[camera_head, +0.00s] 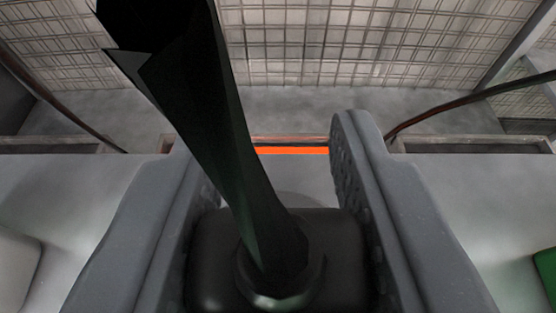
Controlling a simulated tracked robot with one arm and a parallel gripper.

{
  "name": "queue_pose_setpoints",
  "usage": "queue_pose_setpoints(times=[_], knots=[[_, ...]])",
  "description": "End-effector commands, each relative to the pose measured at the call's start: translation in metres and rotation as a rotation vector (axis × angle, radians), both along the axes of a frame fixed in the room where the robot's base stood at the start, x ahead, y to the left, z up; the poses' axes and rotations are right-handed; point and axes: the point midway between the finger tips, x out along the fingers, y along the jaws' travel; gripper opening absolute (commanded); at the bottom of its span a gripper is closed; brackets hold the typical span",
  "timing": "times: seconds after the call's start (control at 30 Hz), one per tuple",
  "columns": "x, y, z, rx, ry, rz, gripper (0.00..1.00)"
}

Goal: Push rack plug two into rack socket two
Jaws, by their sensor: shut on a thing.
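My gripper (268,152) shows as two grey fingers, the right one with a ribbed inner face. It is shut on a black plug (338,262) at the bottom middle of the camera_head view. A thick dark cable (225,130) rises from a round collar on the plug and leans up to the left, hiding part of the left finger. I cannot read a number on the plug. No socket can be made out; the plug, cable and fingers cover much of the middle.
A bright orange strip (292,150) lies beyond the fingertips at the edge of a pale grey surface (460,190). Thin dark cables curve at left (60,90) and right (455,102). A green object (546,272) is at lower right, a whitish one (14,270) at lower left. A gridded wall (350,40) stands behind.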

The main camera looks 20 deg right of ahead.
Motion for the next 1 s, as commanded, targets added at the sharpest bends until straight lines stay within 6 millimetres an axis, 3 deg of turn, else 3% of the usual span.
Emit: queue_pose_setpoints(times=[0.2,0.23,0.3,0.7,1.0], knots=[[0.0,0.0,-0.005,0.0,0.0,0.0,0.07],[0.0,0.0,-0.005,0.0,0.0,0.0,0.35],[0.0,0.0,-0.004,0.0,0.0,0.0,0.55],[-0.003,0.001,-0.003,0.0,0.0,0.0,0.55],[-0.034,0.01,0.009,-0.001,-0.002,0.0,0.55]])
